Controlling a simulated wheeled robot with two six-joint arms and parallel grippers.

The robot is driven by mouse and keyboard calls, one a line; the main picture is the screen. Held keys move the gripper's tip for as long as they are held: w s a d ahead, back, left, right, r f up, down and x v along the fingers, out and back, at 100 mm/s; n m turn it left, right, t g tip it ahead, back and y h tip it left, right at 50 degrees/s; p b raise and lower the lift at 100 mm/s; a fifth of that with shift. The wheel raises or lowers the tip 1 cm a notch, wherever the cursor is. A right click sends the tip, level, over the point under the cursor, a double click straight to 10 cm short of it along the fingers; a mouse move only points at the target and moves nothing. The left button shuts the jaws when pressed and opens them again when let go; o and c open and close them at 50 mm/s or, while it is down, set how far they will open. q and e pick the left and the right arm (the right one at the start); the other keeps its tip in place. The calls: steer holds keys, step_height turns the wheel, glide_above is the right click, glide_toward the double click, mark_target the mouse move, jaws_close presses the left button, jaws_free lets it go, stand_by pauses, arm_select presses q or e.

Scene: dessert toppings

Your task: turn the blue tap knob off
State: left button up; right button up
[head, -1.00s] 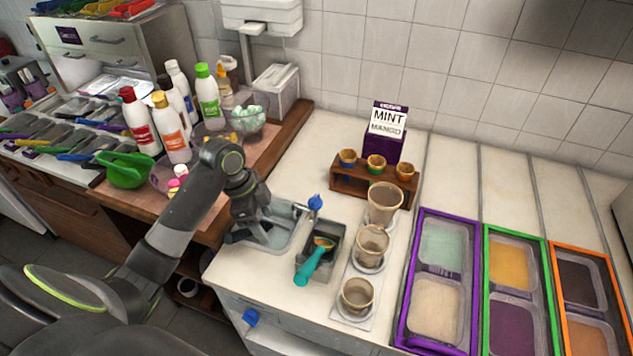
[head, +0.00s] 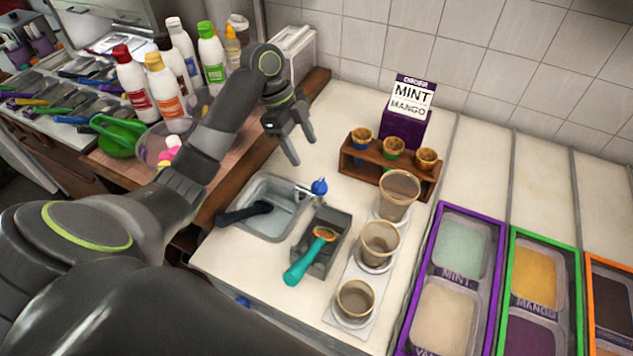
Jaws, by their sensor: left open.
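The blue tap knob (head: 319,187) sits on the small metal tap at the right rim of the sink (head: 270,212), on the white counter. My left gripper (head: 304,150) is open and empty. In the picture it is just above and to the left of the knob, apart from it, with its fingers pointing down. A black-handled tool (head: 243,213) lies in the sink. Whether water runs from the tap is too small to tell. My right gripper is not in view.
A grey holder (head: 333,228) with a teal-handled scoop (head: 298,266) stands right of the sink. Several cups line up beside it, including a front cup (head: 354,300). A wooden cone rack (head: 412,177) and menu sign (head: 411,100) stand behind. Bottles (head: 163,85) stand at left.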

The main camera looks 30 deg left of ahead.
arm_select(q)
steer(key=b, duration=0.2)
glide_above(318, 182)
steer(key=a, duration=0.3)
step_height(318, 182, down, 5)
steer(key=x, duration=0.3)
steer(key=shift+d, duration=0.45)
steer(key=shift+d+f, duration=0.2)
steer(key=shift+f, duration=0.35)
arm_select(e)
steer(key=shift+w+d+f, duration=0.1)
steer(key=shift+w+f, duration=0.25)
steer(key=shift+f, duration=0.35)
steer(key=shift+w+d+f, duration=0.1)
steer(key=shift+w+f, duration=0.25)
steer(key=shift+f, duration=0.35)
